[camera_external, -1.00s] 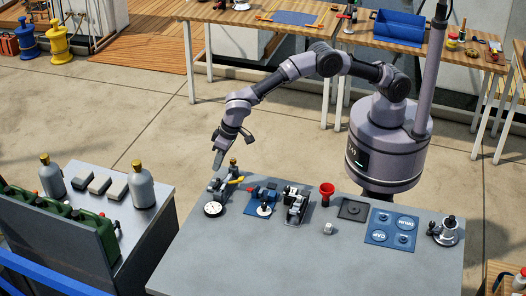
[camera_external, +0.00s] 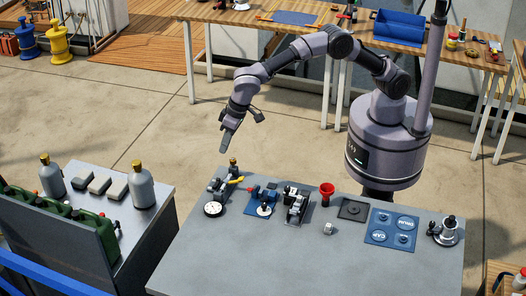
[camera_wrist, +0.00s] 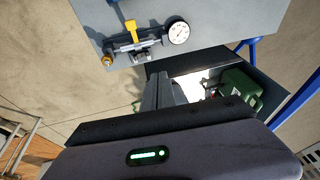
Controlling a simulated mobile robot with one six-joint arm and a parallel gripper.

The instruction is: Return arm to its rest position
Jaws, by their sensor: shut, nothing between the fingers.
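My gripper (camera_external: 226,143) hangs in the air above and behind the far left corner of the grey table. It points down, is shut and holds nothing. Its fingers also show in the wrist view (camera_wrist: 160,92), over the gap beside the table. My arm rises from the base and bends over in a high arch. Below the gripper, a fitting with a yellow handle (camera_external: 236,180) and a round white gauge (camera_external: 213,209) stand on the table, apart from the fingers. The gauge also shows in the wrist view (camera_wrist: 178,32).
A side bench at left holds grey bottles (camera_external: 141,186) and green canisters (camera_external: 95,236). A wooden bench (camera_external: 240,14) stands behind my arm. Open floor lies left of my arm.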

